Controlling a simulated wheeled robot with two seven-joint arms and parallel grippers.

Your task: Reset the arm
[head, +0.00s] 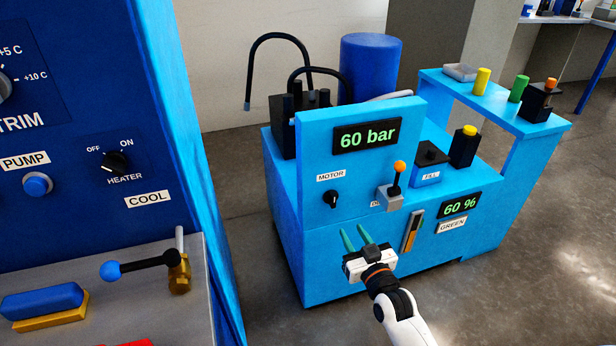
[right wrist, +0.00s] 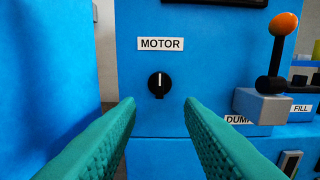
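My right gripper (head: 358,238) is in front of the light blue machine (head: 330,250), just below its black MOTOR knob (head: 330,199). In the right wrist view its two green fingers (right wrist: 160,115) are spread apart with nothing between them, and the MOTOR knob (right wrist: 159,85) is ahead of the gap, its white mark upright. An orange-tipped lever (head: 396,178) on a grey block is right of the knob; it also shows in the right wrist view (right wrist: 277,60). My left gripper is not in view.
A display (head: 367,136) reads 60 bar and another (head: 459,206) reads 60 %. A dark blue panel (head: 70,120) with PUMP and HEATER controls stands close on the left. A shelf (head: 480,92) with coloured cylinders is at right. Bare floor lies between panel and machine.

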